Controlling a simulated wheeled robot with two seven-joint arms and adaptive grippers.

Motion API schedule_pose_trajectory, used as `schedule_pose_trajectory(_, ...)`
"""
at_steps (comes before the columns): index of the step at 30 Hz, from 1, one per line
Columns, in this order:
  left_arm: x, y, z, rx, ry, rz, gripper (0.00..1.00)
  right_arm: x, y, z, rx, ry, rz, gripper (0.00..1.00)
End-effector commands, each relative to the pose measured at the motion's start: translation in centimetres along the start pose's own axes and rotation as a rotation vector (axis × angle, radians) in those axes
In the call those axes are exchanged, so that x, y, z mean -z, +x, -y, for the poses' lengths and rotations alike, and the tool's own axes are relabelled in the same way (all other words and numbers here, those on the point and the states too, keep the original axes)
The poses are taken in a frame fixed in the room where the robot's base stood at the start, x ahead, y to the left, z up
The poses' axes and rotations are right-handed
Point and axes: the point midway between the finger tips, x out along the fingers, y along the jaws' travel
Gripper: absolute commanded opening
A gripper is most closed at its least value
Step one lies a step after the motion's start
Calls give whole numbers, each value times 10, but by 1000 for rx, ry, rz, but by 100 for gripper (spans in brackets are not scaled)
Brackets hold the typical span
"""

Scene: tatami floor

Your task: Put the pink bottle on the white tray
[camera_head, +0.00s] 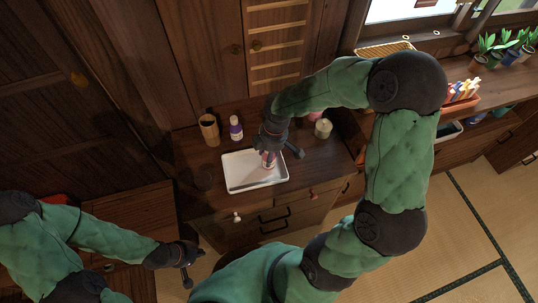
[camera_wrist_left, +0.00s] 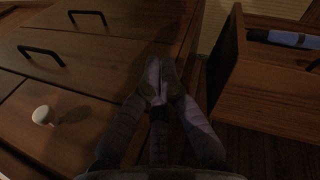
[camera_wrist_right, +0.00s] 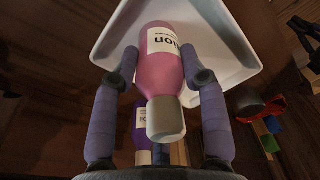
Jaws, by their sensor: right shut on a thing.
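The pink bottle (camera_wrist_right: 158,75) has a grey cap and a white label. In the right wrist view my right gripper (camera_wrist_right: 161,62) has a finger on each side of it. In the head view the bottle (camera_head: 268,161) is partly hidden by my right gripper (camera_head: 269,153). The white tray (camera_head: 239,182) lies on the dark cabinet top, with the bottle over its right part. I cannot tell whether the bottle's base touches the tray. My left gripper (camera_head: 187,268) is empty, low in front of the cabinet; its fingers (camera_wrist_left: 162,75) are together in the left wrist view.
A purple bottle (camera_head: 235,127) and a brown cup (camera_head: 209,130) stand behind the tray. A pale round container (camera_head: 323,128) stands to its right. Potted plants (camera_head: 505,47) line the shelf at the far right. Cabinet drawers with a white knob (camera_wrist_left: 42,115) are near my left gripper.

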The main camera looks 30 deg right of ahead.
Motion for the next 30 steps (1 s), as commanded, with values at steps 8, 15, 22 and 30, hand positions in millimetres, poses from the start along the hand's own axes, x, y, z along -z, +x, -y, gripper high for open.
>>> schedule_pose_trajectory(8, 0, 0, 0, 0, 0, -1, 0, 0, 1, 0, -1, 0, -1, 5)
schedule_pose_trajectory(15, 0, 0, 0, 0, 0, -1, 0, 0, 1, 0, -1, 0, 0, 68)
schedule_pose_trajectory(22, 0, -1, 0, 0, 0, -1, 0, 0, -1, 0, -1, 0, -1, 68)
schedule_pose_trajectory(30, 0, -20, -7, 0, 0, -1, 0, 1, -39, -1, -5, 1, -2, 68)
